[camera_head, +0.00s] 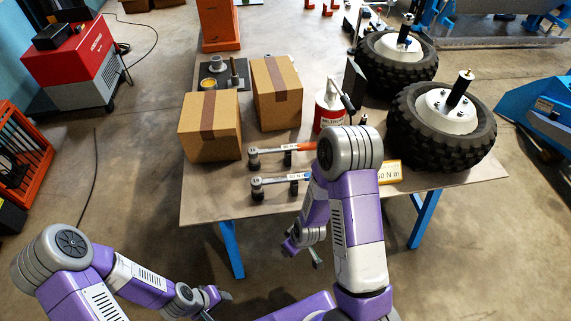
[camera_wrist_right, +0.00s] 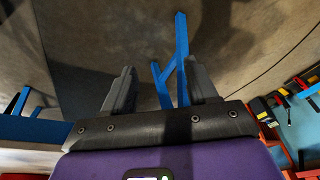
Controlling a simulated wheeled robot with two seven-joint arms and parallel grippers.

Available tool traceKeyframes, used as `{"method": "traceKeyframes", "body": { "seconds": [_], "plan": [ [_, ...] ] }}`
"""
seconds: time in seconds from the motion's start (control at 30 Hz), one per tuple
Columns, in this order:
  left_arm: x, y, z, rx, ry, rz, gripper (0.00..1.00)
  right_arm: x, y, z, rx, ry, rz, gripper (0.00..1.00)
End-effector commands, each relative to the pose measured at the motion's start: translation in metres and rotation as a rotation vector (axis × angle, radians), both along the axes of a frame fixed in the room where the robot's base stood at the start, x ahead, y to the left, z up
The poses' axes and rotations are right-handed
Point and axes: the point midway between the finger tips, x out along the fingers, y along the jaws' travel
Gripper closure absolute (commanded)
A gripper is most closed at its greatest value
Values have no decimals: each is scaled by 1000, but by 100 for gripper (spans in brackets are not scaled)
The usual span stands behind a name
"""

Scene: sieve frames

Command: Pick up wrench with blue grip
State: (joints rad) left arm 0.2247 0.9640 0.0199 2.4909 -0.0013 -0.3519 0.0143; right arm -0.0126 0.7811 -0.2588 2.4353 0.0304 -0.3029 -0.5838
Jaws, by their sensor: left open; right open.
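The wrench with the blue grip (camera_head: 275,181) lies across two small black supports near the front edge of the table, its head at the left. My right arm hides the right end of its handle. A similar wrench with an orange-red grip (camera_head: 280,149) lies just behind it. My left gripper (camera_head: 218,301) is open and empty, low in front of the table at the bottom. My right gripper (camera_head: 303,255) hangs in front of the table edge, below the wrenches. The right wrist view shows its two fingers apart (camera_wrist_right: 160,90) with nothing between them.
Two cardboard boxes (camera_head: 209,127) (camera_head: 276,92) stand behind the wrenches at left. A red and white canister (camera_head: 328,109) and two large tires (camera_head: 441,122) (camera_head: 396,57) stand at right. The table's front-left corner (camera_head: 205,205) is bare.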

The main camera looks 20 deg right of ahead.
Motion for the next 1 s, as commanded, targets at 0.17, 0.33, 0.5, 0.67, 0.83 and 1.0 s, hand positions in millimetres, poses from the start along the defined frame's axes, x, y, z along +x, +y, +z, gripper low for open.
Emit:
{"method": "traceKeyframes", "body": {
  "seconds": [0.17,0.33,0.5,0.67,0.83,1.0],
  "plan": [
    [1,0,38,0,-1,-1,57,49,-40,85,-205,-159,304,42],
    [0,0,32,0,1,1,57,86,-75,134,-415,-269,595,42],
    [0,0,33,0,0,1,57,104,-96,172,-553,-320,772,42],
    [0,0,31,0,0,0,57,111,-104,183,-608,-334,845,42],
    [0,0,20,0,0,0,57,121,-108,168,-615,-331,854,42],
    [0,0,7,0,0,0,57,134,-113,151,-614,-332,850,42]
  ]
}}
